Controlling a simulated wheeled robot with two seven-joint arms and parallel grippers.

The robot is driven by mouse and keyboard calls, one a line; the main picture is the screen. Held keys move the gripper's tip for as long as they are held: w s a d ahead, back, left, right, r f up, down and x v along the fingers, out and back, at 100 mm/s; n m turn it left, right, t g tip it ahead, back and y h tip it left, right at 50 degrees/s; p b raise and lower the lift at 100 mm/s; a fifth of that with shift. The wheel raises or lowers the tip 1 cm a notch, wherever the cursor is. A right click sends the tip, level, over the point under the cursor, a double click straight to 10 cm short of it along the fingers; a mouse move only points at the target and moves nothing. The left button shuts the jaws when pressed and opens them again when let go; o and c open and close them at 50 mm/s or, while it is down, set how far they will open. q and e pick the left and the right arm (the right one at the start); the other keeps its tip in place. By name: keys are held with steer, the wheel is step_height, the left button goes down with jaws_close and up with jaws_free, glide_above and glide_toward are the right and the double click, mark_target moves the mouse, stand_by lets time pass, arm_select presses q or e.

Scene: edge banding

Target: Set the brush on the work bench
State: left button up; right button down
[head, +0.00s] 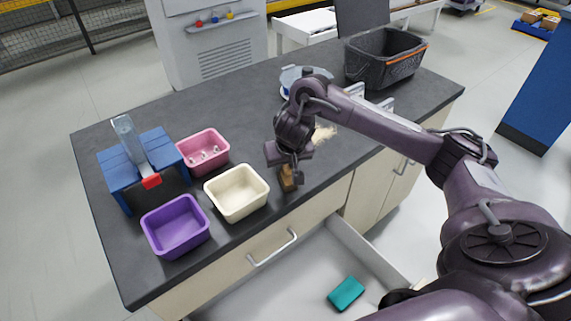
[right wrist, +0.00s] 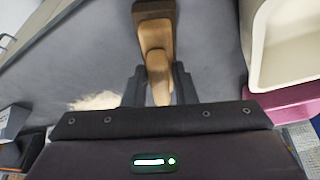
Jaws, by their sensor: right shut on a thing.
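The brush (head: 288,178) is a brown wooden piece at the front edge of the dark work bench (head: 245,110). My right gripper (head: 290,166) points down over it and is shut on it. In the right wrist view the brush (right wrist: 155,40) has its narrow handle between the two dark fingers (right wrist: 158,88), and its wider block lies beyond them. I cannot tell whether the brush touches the bench top. My left gripper is not in view.
A cream bin (head: 237,192), a pink bin (head: 203,152) and a purple bin (head: 176,226) stand left of the brush. A pale pile of shavings (head: 325,133) lies behind it. Below, an open drawer (head: 290,285) holds a teal block (head: 346,293). A black basket (head: 385,58) stands far right.

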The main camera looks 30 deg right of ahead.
steer(key=c, duration=1.3)
jaws_free()
steer(key=shift+f, duration=0.1)
steer(key=shift+c, duration=0.2)
steer(key=shift+o, duration=0.9)
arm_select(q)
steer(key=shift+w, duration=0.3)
arm_select(e)
steer(key=shift+r, duration=0.35)
arm_select(q)
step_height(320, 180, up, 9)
steer(key=p, duration=0.8)
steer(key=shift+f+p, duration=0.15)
steer(key=shift+p, duration=0.15)
arm_select(e)
steer(key=v, duration=1.1)
steer(key=shift+s+r, duration=0.25)
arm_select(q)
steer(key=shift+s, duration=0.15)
arm_select(e)
steer(key=shift+a, duration=0.1)
